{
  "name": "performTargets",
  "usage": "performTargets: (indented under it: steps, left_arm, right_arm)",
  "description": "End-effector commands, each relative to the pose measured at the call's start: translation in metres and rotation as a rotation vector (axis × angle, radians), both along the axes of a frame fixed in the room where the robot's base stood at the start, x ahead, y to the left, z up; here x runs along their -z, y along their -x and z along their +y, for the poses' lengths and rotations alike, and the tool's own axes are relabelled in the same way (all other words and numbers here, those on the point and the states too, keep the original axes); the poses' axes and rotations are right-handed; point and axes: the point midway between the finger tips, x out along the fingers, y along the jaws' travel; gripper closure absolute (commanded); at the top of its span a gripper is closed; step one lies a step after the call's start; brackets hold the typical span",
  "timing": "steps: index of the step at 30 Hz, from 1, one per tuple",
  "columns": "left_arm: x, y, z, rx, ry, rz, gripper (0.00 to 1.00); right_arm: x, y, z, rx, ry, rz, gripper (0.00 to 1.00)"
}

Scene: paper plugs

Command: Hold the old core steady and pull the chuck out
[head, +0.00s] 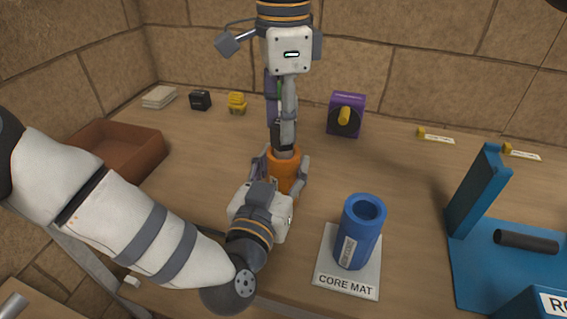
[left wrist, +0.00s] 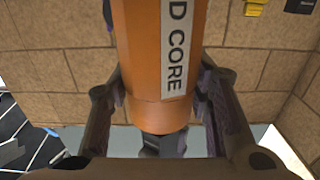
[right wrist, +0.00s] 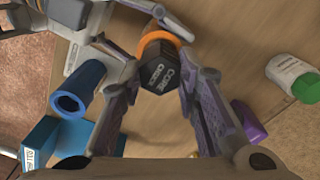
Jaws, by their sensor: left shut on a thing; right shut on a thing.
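The old core (head: 285,172) is an orange cylinder standing upright near the table's middle; in the left wrist view its orange side (left wrist: 140,60) shows a white label ending "D CORE". My left gripper (head: 281,180) is shut on it from the front, one finger on each side. The chuck (right wrist: 158,74) is a black faceted plug marked "CORE CHUCK", lined up with the core's top, whose orange rim shows behind it. My right gripper (head: 284,132) reaches down from above and is shut on the chuck. How deep the chuck sits in the core is hidden.
A blue tube (head: 349,250) stands on the white core mat (head: 337,288) to the right. A blue stand (head: 468,250) with a dark rod (head: 525,241) is at far right. A purple box (head: 347,101) is behind; a brown tray (head: 85,170) is at left.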

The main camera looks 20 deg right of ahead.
Motion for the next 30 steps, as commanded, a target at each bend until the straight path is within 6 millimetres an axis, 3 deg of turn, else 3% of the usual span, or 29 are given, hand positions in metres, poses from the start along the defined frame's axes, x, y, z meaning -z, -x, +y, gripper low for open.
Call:
performTargets:
  steps: [30]
  left_arm:
    - [0.000, 0.000, 0.000, 0.000, -0.001, 0.001, 0.95]
  right_arm:
    - [-0.033, 0.000, 0.000, 0.000, 0.000, -0.001, 1.00]
